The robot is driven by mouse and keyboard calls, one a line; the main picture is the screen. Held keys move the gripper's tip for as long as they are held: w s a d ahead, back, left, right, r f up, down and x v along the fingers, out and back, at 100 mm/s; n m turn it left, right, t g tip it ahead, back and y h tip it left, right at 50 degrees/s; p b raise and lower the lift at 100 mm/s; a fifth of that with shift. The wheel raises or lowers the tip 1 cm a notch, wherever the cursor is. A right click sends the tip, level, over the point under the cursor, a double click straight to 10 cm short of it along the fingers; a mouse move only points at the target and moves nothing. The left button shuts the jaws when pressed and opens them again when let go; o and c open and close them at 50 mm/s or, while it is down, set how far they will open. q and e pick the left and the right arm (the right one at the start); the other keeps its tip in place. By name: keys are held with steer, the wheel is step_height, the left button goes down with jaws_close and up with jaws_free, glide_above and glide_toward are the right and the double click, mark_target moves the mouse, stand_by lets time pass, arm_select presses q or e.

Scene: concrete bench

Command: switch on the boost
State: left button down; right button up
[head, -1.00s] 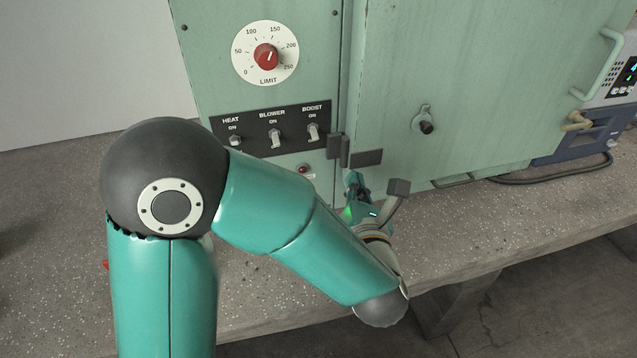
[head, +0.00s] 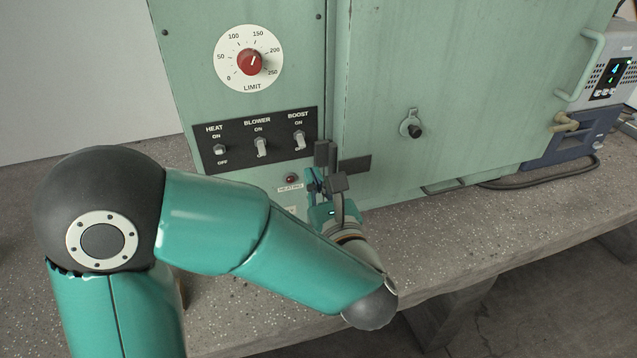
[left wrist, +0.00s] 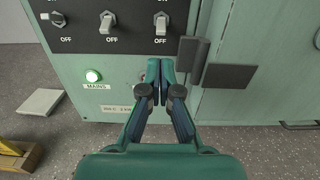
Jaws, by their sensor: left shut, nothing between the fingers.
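The boost switch (head: 299,140) is the rightmost of three toggles on the black plate of the green cabinet. Its pale lever appears to point down, toward OFF. It also shows in the left wrist view (left wrist: 161,25), above my fingertips. My left gripper (left wrist: 160,67) is shut and empty, its fingertips together in front of the green panel, below the boost switch and apart from it. In the head view the left gripper (head: 314,183) is partly hidden by its own wrist parts. My right gripper is not in view.
The blower switch (head: 261,148) and heat switch (head: 221,150) sit left of boost. A dark latch block (head: 355,165) juts out close right of my fingers. The red limit knob (head: 249,62) is above. A green mains lamp (left wrist: 93,76) is lit. The bench (head: 470,240) is clear in front.

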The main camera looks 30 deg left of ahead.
mark_target(301, 141)
arm_select(q)
steer(key=p+x, duration=0.1)
steer(key=x, duration=0.5)
steer(key=shift+w+a, duration=0.2)
steer(key=shift+w, duration=0.05)
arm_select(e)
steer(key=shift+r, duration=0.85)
arm_select(q)
steer(key=shift+d, duration=0.15)
steer(key=shift+w+d+h, duration=0.1)
steer(key=shift+h, duration=0.2)
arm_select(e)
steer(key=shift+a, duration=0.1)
